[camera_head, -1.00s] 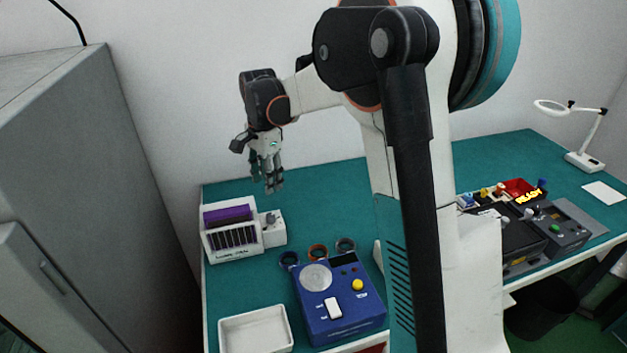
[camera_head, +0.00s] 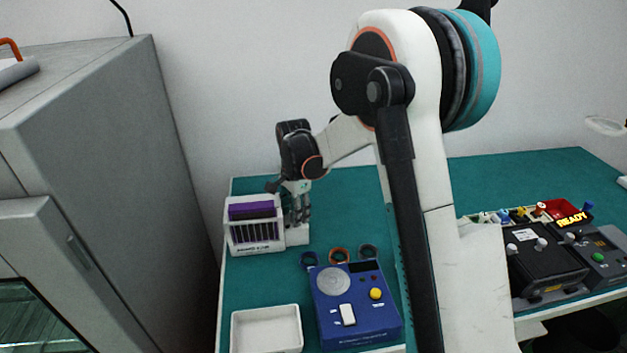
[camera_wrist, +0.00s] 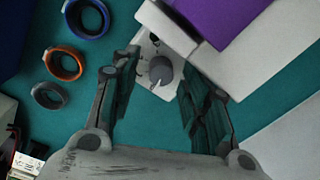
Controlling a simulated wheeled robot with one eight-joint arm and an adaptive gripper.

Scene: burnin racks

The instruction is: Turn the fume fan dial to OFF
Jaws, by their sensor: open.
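The fume fan (camera_head: 256,238) is a white box with a purple top strip and a dark slotted front, at the left back of the teal bench. Its grey dial (camera_wrist: 161,70) sits on a small white side panel (camera_wrist: 146,48), and a pale pointer mark shows on the knob. In the head view my gripper hides the dial. My gripper (camera_wrist: 158,80) is open, with the dial between its two fingers in the wrist view. I cannot tell whether the fingers touch it. My gripper also shows in the head view (camera_head: 299,218), over the side panel.
A blue device (camera_head: 352,310) with a yellow button and an empty white tray (camera_head: 266,330) stand in front. Several rings, including an orange one (camera_wrist: 63,64), lie nearby. Black equipment (camera_head: 545,262) is at the right; a grey cabinet (camera_head: 110,150) is at the left.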

